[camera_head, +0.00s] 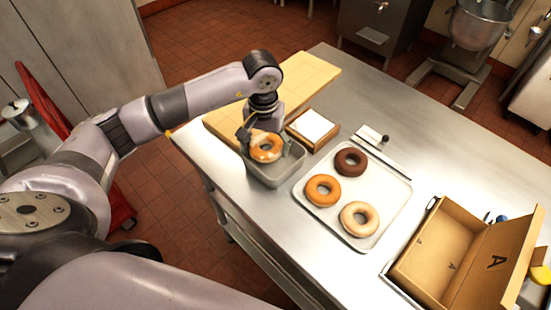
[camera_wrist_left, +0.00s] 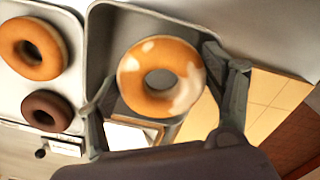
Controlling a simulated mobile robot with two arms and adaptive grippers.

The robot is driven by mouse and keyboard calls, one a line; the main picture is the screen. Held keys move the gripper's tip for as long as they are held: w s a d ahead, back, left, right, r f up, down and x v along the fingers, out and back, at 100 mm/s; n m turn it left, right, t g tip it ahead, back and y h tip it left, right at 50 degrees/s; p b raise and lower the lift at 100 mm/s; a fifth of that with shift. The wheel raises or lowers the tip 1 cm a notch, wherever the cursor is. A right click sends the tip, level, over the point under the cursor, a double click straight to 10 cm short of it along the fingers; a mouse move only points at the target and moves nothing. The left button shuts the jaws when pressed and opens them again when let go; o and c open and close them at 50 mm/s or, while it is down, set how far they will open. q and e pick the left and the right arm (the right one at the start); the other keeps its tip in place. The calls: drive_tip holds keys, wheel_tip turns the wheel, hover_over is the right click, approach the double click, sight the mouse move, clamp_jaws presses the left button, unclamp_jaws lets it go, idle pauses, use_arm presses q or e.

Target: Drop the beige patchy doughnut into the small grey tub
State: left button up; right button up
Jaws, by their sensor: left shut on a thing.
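The beige patchy doughnut (camera_head: 275,154), orange-beige with white glaze patches, is held between the fingers of my left gripper (camera_head: 266,143). The small grey tub (camera_head: 277,178) is directly beneath it, near the table's left edge. In the left wrist view the doughnut (camera_wrist_left: 191,68) lies over the tub's opening (camera_wrist_left: 106,38), with my left gripper's fingers (camera_wrist_left: 160,78) on either side of it. The doughnut appears at or just above the rim; the exact height is hard to tell. It hides part of the tub's inside. My right gripper is not in view.
A tray (camera_head: 387,222) to the right holds an orange doughnut (camera_head: 312,190), a dark brown one (camera_head: 340,161) and a pale one (camera_head: 347,219). A wooden box with a white top (camera_head: 313,124) stands behind the tub. An open cardboard box (camera_head: 430,248) is at the right.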

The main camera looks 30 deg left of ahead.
use_arm(q)
drive_tip(key=o, duration=1)
drive_tip(key=shift+o, duration=1.2)
drive_tip(key=shift+r, duration=0.35)
wheel_tip(320, 180, up, 11)
drive_tip(key=shift+r, duration=0.15)
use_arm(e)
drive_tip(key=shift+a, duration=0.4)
